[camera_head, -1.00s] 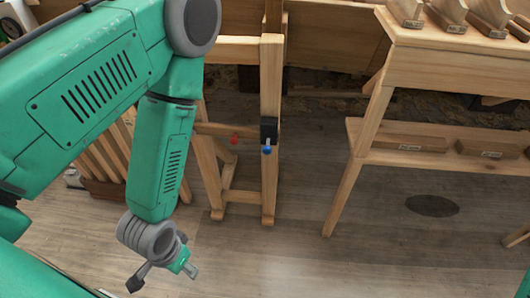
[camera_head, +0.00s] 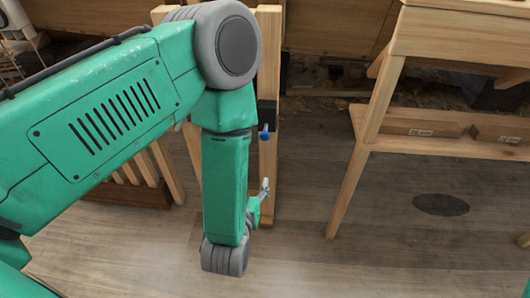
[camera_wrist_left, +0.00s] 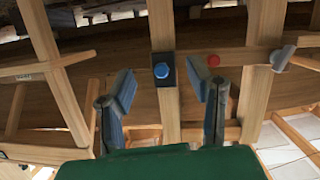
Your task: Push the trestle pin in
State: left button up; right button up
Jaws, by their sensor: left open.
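The trestle pin shows as a blue knob (camera_head: 264,132) at a black block (camera_head: 267,115) on an upright wooden post of the trestle (camera_head: 268,162). In the left wrist view the blue knob (camera_wrist_left: 161,70) faces the camera, framed between the fingers, with the black block around it. My left gripper (camera_head: 264,190) is open and empty, below the knob in the head view and apart from it. Its two fingers also stand apart in the left wrist view (camera_wrist_left: 160,82). How far the pin stands out is hard to tell. My right gripper is out of view.
A red knob (camera_wrist_left: 213,60) sits on a rail right of the pin in the left wrist view; my arm hides it in the head view. A wooden bench (camera_head: 345,185) with a lower shelf of labelled blocks stands right. Floor between trestle and bench is clear.

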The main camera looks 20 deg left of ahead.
aim_at(264, 138)
pick_arm(q)
jog(key=w+r+t+b, duration=0.1)
jog(key=w, duration=0.3)
jog(key=w+a+r+n+t+y+b, duration=0.1)
jog(key=w+b, duration=0.1)
jog(key=w, duration=0.3)
jog(key=w+a+y+b, duration=0.1)
jog(key=w+b, duration=0.1)
jog(key=w, duration=0.2)
jog(key=shift+w+r+n+t, duration=0.2)
jog(key=shift+r+n+t, duration=0.1)
jog(key=shift+r+t, duration=0.1)
jog(key=shift+w+a+r+b, duration=0.1)
jog(key=shift+w+b, duration=0.1)
jog(key=shift+w, duration=0.15)
jog(key=shift+w+a+b, duration=0.1)
jog(key=shift+w+b, duration=0.05)
jog(key=shift+w, duration=0.15)
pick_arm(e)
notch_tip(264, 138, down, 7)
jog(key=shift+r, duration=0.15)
pick_arm(q)
grip_shut()
